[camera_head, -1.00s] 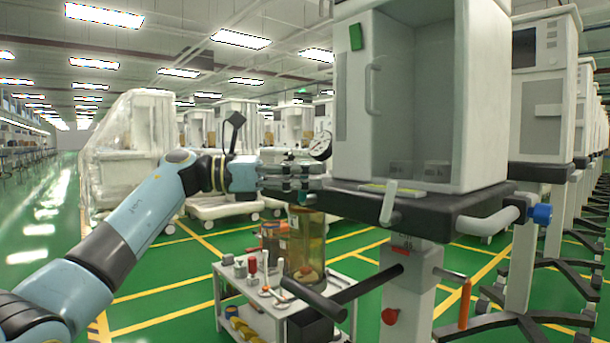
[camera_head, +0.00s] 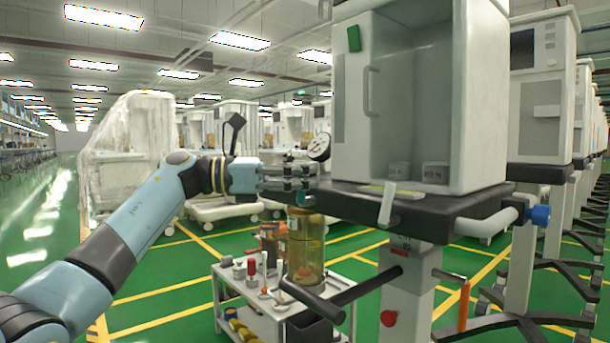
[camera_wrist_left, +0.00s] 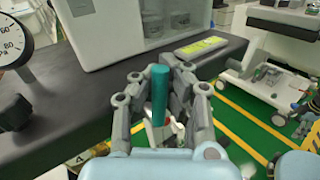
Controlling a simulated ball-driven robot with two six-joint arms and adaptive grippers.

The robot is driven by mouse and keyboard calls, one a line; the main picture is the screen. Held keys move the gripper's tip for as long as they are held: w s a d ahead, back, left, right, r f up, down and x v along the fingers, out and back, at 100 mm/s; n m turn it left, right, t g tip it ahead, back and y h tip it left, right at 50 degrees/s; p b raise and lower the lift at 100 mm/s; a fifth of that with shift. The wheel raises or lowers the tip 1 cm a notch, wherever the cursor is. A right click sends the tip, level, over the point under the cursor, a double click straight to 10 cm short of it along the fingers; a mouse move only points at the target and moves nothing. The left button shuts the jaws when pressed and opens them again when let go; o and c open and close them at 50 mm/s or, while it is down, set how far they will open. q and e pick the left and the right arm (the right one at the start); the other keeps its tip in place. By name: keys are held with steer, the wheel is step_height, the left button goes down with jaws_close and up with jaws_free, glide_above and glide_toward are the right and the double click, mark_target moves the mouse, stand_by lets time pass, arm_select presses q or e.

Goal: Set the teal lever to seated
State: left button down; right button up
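The teal lever (camera_wrist_left: 160,95) is a short round upright bar at the front edge of the dark cart shelf (camera_wrist_left: 95,85). In the left wrist view it stands between the two fingers of my left gripper (camera_wrist_left: 162,88), which lie close against both its sides. My left gripper also shows in the head view (camera_head: 300,178), at the left edge of the near cart's dark shelf (camera_head: 425,205). The lower end of the lever is hard to see behind the fingers. My right gripper is not in view.
A pressure gauge (camera_head: 319,147) stands beside my left gripper. The white cabinet (camera_head: 480,100) rises from the shelf, with a yellow-green label (camera_wrist_left: 200,46) before it. A low white trolley (camera_head: 262,315) carries an amber jar (camera_head: 305,250) and small tools. More carts stand behind.

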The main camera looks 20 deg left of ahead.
mark_target(333, 192)
arm_select(q)
steer(key=shift+f, duration=0.1)
steer(key=m+y, duration=0.1)
steer(key=s+d+f+m+y+b, duration=0.1)
steer(key=m, duration=0.1)
steer(key=d+m+y+b, duration=0.1)
steer(key=shift+s+f+m+y, duration=0.2)
steer(key=shift+m+y, duration=0.1)
steer(key=shift+y, duration=0.1)
steer(key=shift+s, duration=0.1)
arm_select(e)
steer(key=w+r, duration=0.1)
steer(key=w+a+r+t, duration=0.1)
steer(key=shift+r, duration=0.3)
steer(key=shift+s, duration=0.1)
arm_select(q)
steer(key=c, duration=2)
jaws_free()
